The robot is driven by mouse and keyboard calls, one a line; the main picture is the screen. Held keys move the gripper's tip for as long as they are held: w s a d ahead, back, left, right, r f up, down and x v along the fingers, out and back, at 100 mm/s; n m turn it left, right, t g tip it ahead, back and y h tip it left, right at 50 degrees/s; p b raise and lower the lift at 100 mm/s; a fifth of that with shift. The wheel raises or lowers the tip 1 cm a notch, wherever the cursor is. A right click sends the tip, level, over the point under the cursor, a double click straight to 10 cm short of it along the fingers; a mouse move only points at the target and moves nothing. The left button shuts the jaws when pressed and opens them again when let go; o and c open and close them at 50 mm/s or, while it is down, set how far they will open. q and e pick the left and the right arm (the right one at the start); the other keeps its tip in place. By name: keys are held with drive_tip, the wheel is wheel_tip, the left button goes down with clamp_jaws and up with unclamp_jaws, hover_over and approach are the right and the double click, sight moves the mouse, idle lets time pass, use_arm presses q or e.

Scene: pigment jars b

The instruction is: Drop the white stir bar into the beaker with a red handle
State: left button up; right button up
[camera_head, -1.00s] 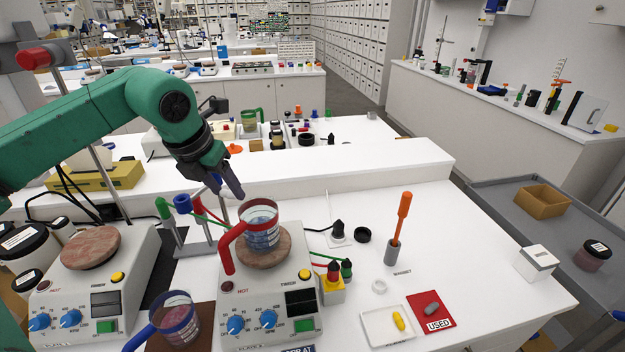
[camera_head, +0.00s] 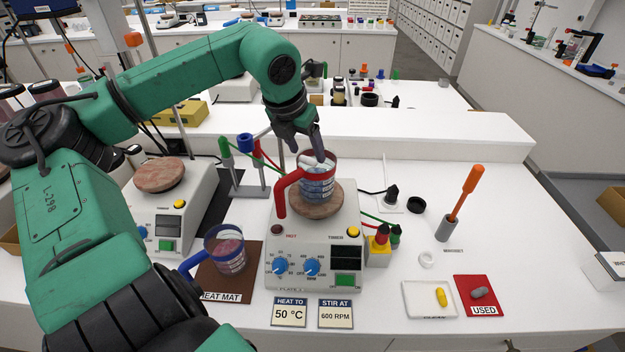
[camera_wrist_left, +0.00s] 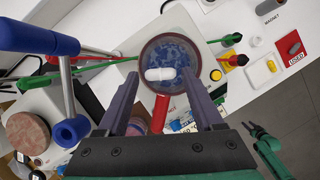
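The beaker with a red handle (camera_head: 318,188) stands on the round plate of a hotplate stirrer and holds blue liquid. It also shows from above in the left wrist view (camera_wrist_left: 182,90). My left gripper (camera_head: 306,146) is just above its rim, fingers pointing down. The white stir bar (camera_wrist_left: 159,74) shows over the beaker's mouth between my fingertips (camera_wrist_left: 160,82). Gaps show on both sides of the bar, so the fingers are open and apart from it. I cannot tell how deep the bar is. A small part of my right arm (camera_wrist_left: 268,142) shows in the wrist view.
A blue-handled beaker (camera_head: 229,256) stands on a brown heat mat left of the hotplate stirrer (camera_head: 283,240). A white tray (camera_head: 416,305) with a yellow bar and a red USED mat (camera_head: 490,308) with a grey bar lie at right. A tube rack (camera_head: 250,188) is left of my gripper.

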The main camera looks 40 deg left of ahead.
use_arm(q)
drive_tip(key=shift+o, duration=0.6)
drive_tip(key=b+v, duration=0.3)
drive_tip(key=v, duration=1.1)
drive_tip(key=shift+r, duration=0.25)
drive_tip(key=shift+s, duration=0.1)
